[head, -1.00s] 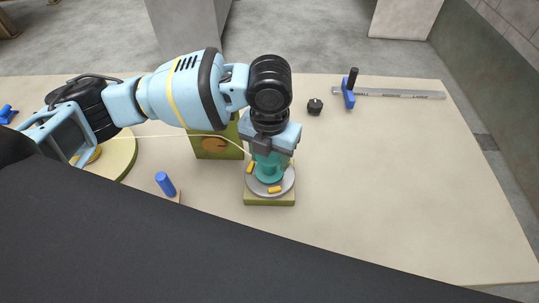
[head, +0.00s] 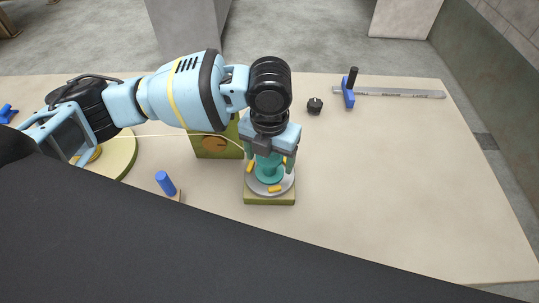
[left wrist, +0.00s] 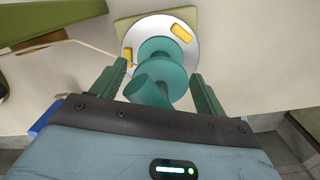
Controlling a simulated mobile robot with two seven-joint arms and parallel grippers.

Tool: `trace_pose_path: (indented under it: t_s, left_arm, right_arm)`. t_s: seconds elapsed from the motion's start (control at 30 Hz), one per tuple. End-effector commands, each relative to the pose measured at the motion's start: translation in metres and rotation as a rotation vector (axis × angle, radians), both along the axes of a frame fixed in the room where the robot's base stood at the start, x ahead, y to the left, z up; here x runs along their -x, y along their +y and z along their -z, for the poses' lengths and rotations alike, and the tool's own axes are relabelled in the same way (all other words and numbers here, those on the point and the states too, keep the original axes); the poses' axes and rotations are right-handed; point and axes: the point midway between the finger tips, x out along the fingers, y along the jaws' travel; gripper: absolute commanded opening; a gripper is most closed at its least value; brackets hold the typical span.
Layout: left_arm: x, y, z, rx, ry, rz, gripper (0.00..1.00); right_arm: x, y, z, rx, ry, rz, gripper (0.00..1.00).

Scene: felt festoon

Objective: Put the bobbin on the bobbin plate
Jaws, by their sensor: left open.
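The teal bobbin (head: 268,172) stands on the round grey bobbin plate (head: 284,186), which has yellow blocks on it and sits on a green base. In the left wrist view the bobbin (left wrist: 160,70) is between the fingers, over the pale plate (left wrist: 187,50). My left gripper (head: 270,160) is open around the bobbin's upper part, with a gap on each side in the left wrist view. A thin pale thread (head: 160,135) runs from the left toward the bobbin. My right gripper is not in view.
A green block with an orange disc (head: 214,144) stands just left of the plate. A blue peg (head: 165,183) is at the front left. A black knob (head: 315,106) and a ruler with a blue slider (head: 390,93) lie behind. The table's right side is clear.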

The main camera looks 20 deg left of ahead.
Motion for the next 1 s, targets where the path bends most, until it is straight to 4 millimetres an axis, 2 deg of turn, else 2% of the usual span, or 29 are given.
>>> trace_pose_path:
  t_s: [0.17,0.4,0.6,0.8,1.0]
  left_arm:
    - [-0.001,-0.001,-0.027,0.002,-0.006,0.001,0.74]
    - [-0.001,-0.001,-0.076,0.003,-0.007,0.000,0.74]
    - [-0.001,-0.001,-0.106,0.001,-0.003,-0.001,0.74]
    - [0.000,-0.001,-0.118,0.000,-0.001,0.000,0.74]
    - [0.000,-0.001,-0.119,0.000,0.000,0.000,0.74]
  right_arm:
    - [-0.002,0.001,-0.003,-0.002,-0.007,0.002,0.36]
    - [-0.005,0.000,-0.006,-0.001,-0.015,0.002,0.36]
    - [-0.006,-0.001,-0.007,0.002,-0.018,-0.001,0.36]
    - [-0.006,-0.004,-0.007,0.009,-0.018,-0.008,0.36]
    - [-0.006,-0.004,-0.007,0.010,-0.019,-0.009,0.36]
